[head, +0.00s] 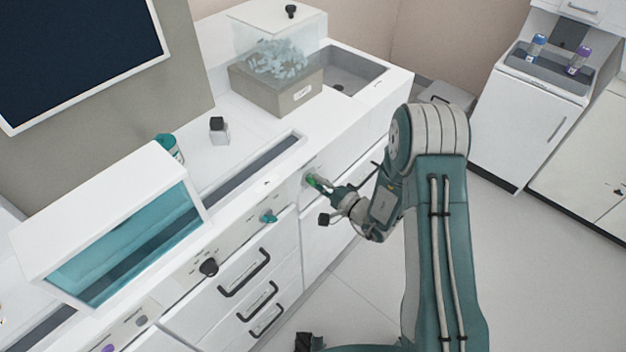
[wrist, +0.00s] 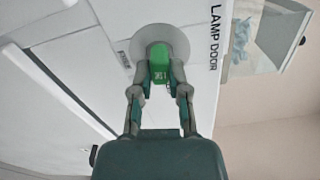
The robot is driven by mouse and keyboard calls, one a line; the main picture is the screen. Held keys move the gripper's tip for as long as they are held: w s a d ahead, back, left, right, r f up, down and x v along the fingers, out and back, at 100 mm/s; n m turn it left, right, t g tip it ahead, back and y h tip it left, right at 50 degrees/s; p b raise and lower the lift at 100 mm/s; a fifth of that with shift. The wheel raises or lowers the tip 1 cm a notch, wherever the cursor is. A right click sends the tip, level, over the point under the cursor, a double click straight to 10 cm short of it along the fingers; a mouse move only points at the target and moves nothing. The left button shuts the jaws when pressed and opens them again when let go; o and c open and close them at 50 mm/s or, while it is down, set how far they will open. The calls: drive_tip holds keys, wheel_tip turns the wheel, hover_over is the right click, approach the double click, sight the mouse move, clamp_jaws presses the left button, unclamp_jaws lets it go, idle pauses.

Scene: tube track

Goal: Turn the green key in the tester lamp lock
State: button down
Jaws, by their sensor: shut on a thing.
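The green key (head: 313,181) is at the round lock on the white cabinet front, in the middle of the head view. In the wrist view the green key (wrist: 159,64) stands in front of a pale round lock plate (wrist: 161,38), beside the printed words "LAMP DOOR". My gripper (head: 325,186) reaches the key from the right; in the wrist view my gripper (wrist: 160,82) has a finger on each side of the key and is shut on it. The key's inner end and the keyhole are hidden.
A teal knob (head: 269,216) and a black knob (head: 208,267) stick out of the front to the left. Drawers with black handles (head: 244,273) lie below. A clear-lidded bin (head: 275,85) stands on the counter. The floor at right is clear.

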drive_tip(key=shift+w, duration=0.1)
drive_tip(key=shift+r+n, duration=0.1)
drive_tip(key=shift+n, duration=0.5)
drive_tip(key=c, duration=0.5)
unclamp_jaws()
drive_tip(key=shift+c, duration=0.2)
drive_tip(key=v, duration=1.2)
